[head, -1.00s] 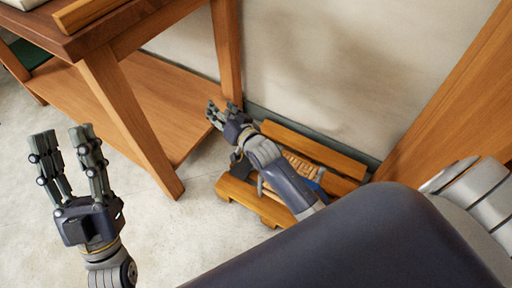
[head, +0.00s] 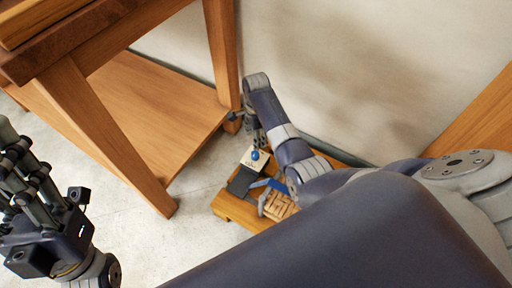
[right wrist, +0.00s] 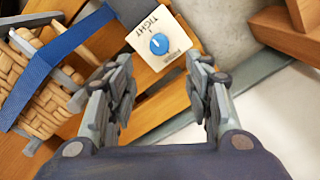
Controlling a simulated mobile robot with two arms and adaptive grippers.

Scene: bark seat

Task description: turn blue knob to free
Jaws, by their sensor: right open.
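The blue knob (head: 255,155) sits on a pale plate at the end of the low wooden seat. In the right wrist view the knob (right wrist: 159,44) is on a cream plate (right wrist: 145,62). "TIGHT" is printed on one side; the lettering on the opposite side is too small to read. The knob has a small white mark whose exact direction I cannot tell. My right gripper (right wrist: 160,70) is open, its fingers spread either side of the knob's line and apart from it. In the head view the right gripper (head: 250,126) hangs just above the knob. My left gripper (head: 18,165) is open and empty.
A woven basket-like piece (right wrist: 42,95) with a blue strap (right wrist: 48,60) lies beside the plate on the wooden seat (head: 235,208). A wooden table (head: 100,110) with a low shelf stands to the left. The wall is behind; pale floor is clear in front.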

